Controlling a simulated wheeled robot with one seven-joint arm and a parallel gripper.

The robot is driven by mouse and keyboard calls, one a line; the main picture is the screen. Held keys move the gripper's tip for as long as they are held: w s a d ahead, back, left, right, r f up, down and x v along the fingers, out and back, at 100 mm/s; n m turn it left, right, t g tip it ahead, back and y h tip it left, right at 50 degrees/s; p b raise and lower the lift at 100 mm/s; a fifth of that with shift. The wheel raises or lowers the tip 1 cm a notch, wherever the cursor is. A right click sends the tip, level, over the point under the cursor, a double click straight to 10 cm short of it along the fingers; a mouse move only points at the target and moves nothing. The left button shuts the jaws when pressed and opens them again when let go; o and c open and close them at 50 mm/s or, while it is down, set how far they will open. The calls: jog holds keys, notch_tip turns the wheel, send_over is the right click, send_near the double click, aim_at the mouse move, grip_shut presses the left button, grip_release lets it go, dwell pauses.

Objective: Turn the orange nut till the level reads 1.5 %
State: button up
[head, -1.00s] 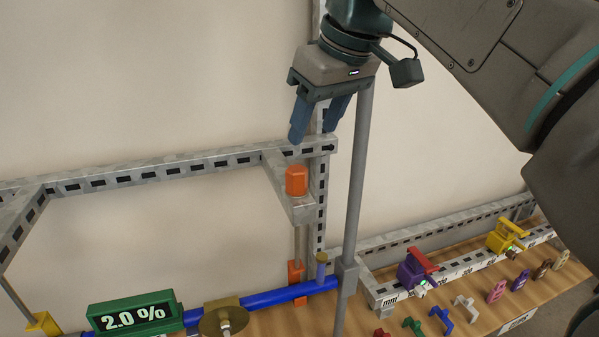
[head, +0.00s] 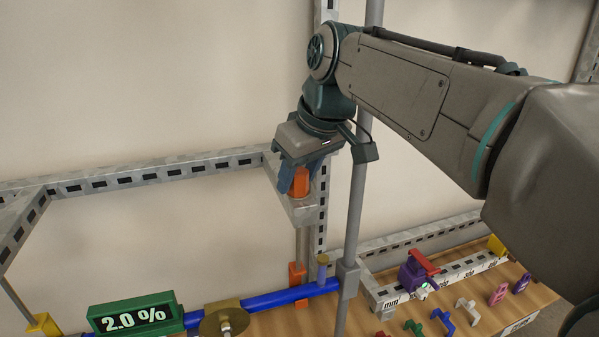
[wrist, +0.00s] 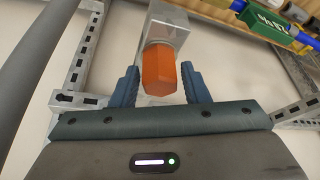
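The orange nut (head: 301,182) is a hexagonal piece on top of the bracket arm of the metal frame, above a thin rod. My gripper (head: 292,184) is down at the nut, with its blue fingers on either side of it. In the wrist view the nut (wrist: 158,72) stands between the two fingers (wrist: 158,86), with a visible gap on each side, so the gripper is open around it. The green level display (head: 136,314) on the blue pipe (head: 275,299) reads 2.0 %.
A grey upright pole (head: 356,205) stands just right of the nut. A metal rail (head: 130,176) runs left of it. A purple and red clamp (head: 414,272) sits on the ruler rail at right. Several small coloured clips lie on the wooden bench (head: 470,325).

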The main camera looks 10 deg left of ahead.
jog(key=c, duration=0.6)
jog(key=shift+m+t+h+p, duration=0.2)
jog(key=shift+m+t+h, duration=0.15)
jog(key=shift+m, duration=0.85)
jog(key=shift+m+t+h+p, duration=0.15)
jog(key=shift+m+t+h, duration=0.15)
jog(key=shift+m, duration=0.9)
jog(key=o, duration=1)
jog(key=v, duration=1.4)
